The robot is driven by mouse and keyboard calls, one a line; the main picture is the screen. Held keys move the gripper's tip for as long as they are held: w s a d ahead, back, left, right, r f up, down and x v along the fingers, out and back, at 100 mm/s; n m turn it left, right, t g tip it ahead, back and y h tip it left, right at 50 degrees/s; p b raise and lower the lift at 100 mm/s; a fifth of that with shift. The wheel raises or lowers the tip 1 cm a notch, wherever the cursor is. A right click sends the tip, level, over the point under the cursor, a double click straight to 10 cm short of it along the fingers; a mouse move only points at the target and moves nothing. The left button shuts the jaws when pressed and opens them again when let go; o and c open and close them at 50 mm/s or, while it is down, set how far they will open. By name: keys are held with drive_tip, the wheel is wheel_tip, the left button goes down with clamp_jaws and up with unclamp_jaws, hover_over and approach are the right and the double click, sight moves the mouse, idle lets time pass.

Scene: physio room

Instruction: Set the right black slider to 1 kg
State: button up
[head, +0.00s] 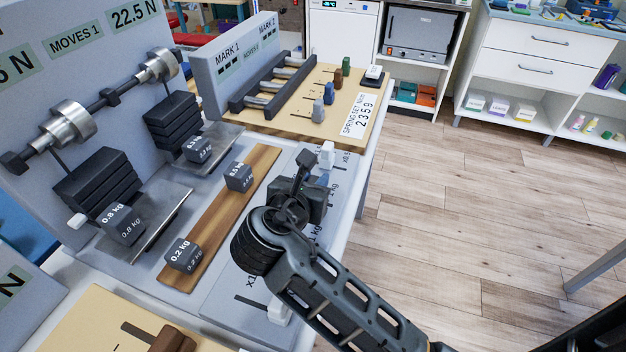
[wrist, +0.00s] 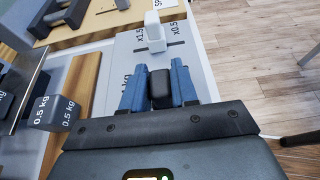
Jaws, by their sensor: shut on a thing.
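My gripper (wrist: 160,90) is shut on a black slider (wrist: 160,87), with a blue finger on each side of it in the wrist view. It stands on the grey scale panel (wrist: 110,72). In the head view my gripper (head: 307,172) is over the right part of that panel (head: 222,305), and my arm hides much of the scale. A "kg" mark shows in part beside the left finger in the wrist view. The full mark at the slider is hidden, so I cannot tell its setting.
A white slider (wrist: 153,32) stands just beyond the fingers; another (head: 280,312) is near the front. Weight cubes marked 0.2 kg (head: 183,255) and 0.5 kg (wrist: 55,112) lie on a wooden strip (head: 208,222). A 0.8 kg cube (head: 122,224) is on a left plate.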

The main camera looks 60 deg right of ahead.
sight(330, 205)
clamp_jaws()
drive_tip(key=s+p, duration=0.2)
drive_tip(key=shift+d+r+p, duration=0.2)
drive_tip(key=shift+d+p, duration=0.05)
drive_tip(key=shift+p, duration=0.05)
drive_tip(key=shift+s+d+f+p, duration=0.15)
drive_tip(key=shift+s+p, duration=0.3)
drive_tip(key=shift+s, duration=0.15)
drive_tip(key=shift+s+d+f, duration=0.1)
drive_tip(key=shift+f, duration=0.05)
drive_tip(key=o, duration=0.6)
unclamp_jaws()
drive_tip(key=shift+o, duration=0.2)
